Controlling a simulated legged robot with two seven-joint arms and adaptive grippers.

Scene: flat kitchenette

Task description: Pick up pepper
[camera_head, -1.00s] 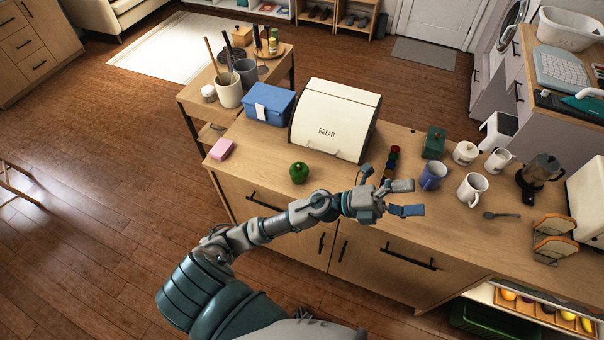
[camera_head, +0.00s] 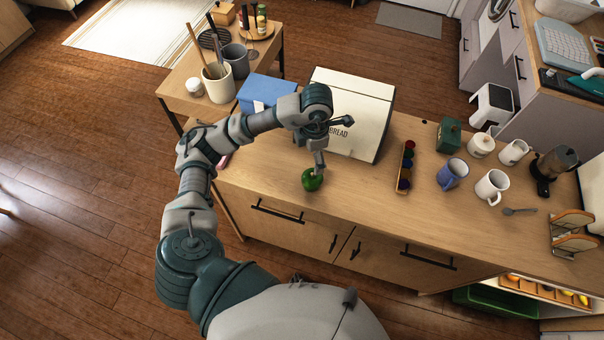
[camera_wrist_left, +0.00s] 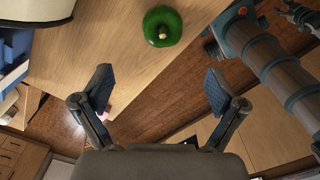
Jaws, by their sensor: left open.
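The pepper (camera_head: 312,181) is round and green and sits on the wooden counter, near its front edge and in front of the bread box. My left gripper (camera_head: 319,166) hangs over the pepper and hides part of its top. In the left wrist view the pepper (camera_wrist_left: 162,26) lies at the top of the picture with its stem showing. The two fingers of my left gripper (camera_wrist_left: 159,92) are spread wide there with nothing between them, and the pepper is beyond their tips, apart from them. I do not make out my right gripper.
A white bread box (camera_head: 352,108) stands close behind the gripper, with a blue box (camera_head: 262,92) to its left. A rack of small colored items (camera_head: 405,167), a blue mug (camera_head: 452,173) and a white mug (camera_head: 491,186) stand to the right. Bare counter lies right of the pepper.

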